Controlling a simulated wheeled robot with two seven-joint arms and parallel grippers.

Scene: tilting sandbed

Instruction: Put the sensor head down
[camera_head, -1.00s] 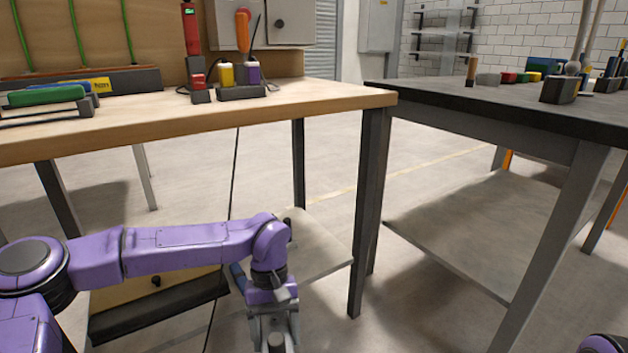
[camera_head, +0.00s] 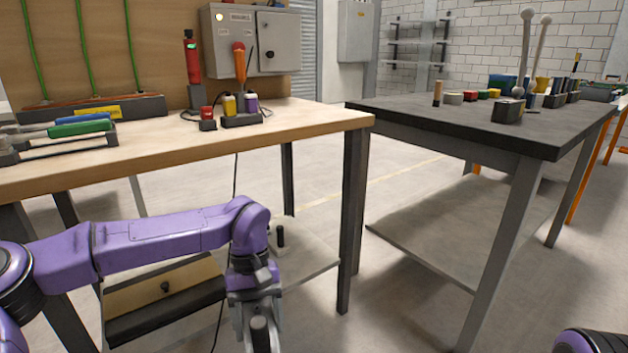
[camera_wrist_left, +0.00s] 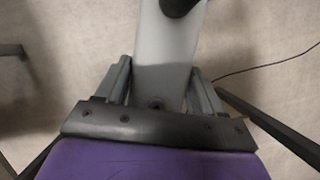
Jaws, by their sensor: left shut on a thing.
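My left gripper (camera_head: 256,328) hangs low at the bottom of the head view, in front of the wooden workbench and below its top. It is shut on the sensor head (camera_wrist_left: 168,50), which in the left wrist view is a pale grey piece between the two fingers. A dark round part (camera_wrist_left: 180,5) shows at the top edge of that view. Floor shows around the held piece. Its lower end is cut off in the head view. My right gripper is out of view; only a bit of purple right arm shows at the lower right corner.
A low shelf (camera_head: 310,262) with a black peg (camera_head: 280,237) lies behind my gripper.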

